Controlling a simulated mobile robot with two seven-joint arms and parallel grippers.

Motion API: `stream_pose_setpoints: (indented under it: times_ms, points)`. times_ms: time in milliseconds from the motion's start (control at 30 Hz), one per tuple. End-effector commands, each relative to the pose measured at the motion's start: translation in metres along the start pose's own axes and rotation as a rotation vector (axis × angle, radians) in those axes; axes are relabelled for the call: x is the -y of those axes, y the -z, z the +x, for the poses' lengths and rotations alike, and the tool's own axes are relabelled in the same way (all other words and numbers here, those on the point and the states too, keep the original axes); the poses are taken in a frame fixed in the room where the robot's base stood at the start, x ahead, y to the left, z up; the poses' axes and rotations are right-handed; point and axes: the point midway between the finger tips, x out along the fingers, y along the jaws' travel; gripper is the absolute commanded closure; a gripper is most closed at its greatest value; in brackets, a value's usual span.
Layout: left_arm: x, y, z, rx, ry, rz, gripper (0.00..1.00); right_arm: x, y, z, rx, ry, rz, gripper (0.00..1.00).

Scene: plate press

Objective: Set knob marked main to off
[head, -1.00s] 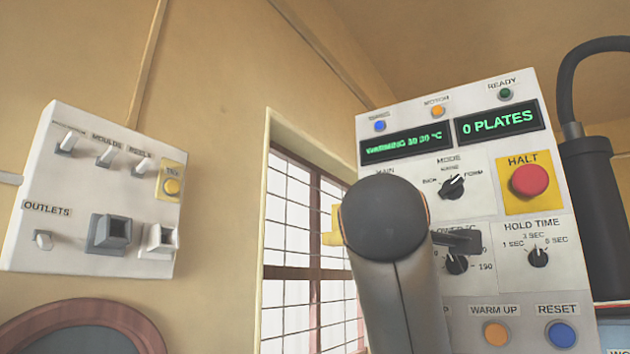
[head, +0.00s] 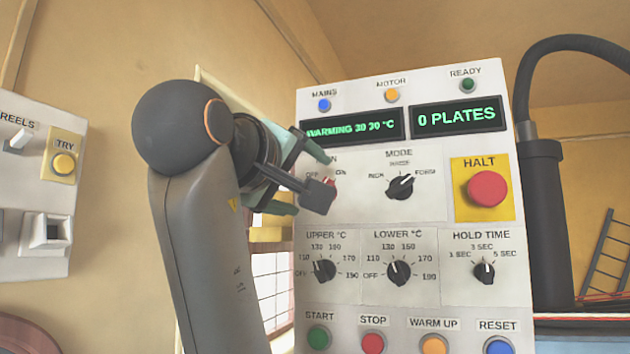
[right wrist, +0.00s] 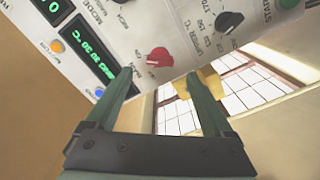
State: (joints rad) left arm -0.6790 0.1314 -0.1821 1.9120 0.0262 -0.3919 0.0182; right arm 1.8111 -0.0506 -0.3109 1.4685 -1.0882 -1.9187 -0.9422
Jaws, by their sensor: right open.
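The main knob is red and sits below the mains lamp on the white press panel; a small part of it (head: 331,181) shows past my gripper in the head view. The right wrist view shows the whole knob (right wrist: 158,57). "OFF" is readable left of the knob in the head view; which mark it points to I cannot tell. My right gripper (head: 312,183) is open and empty, in front of the panel's left edge. In the right wrist view its green fingers (right wrist: 167,73) point toward the panel, with the knob between and beyond the tips. My left gripper is not in view.
The mode knob (head: 401,187), upper dial (head: 323,270) and lower dial (head: 398,271) are close by. The red HALT button (head: 488,189) is further right. A lit blue mains lamp (head: 324,105) is above. A wall box (head: 35,190) with switches hangs at left.

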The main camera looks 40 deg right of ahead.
Motion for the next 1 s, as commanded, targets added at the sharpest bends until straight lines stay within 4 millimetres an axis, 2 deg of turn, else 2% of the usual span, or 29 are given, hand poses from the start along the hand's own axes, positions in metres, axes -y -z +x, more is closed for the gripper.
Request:
stream_pose_setpoints:
  times_ms: [100,300,467,700,767,1000]
  points:
    - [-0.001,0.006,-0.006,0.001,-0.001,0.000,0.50,-0.002,0.001,0.025,0.003,0.001,-0.002,0.14]
    - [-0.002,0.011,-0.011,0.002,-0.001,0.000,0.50,-0.001,0.001,0.051,0.000,0.000,-0.002,0.14]
    - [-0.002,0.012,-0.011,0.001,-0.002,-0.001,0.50,0.000,0.000,0.059,-0.001,0.000,0.000,0.14]
    - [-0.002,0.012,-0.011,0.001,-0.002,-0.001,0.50,0.000,0.000,0.060,-0.002,0.000,-0.001,0.14]
    - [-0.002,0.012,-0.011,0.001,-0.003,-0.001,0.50,0.000,0.000,0.060,-0.002,0.000,-0.001,0.18]
    - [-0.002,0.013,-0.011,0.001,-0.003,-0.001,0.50,0.000,0.000,0.060,-0.002,0.000,-0.001,0.45]
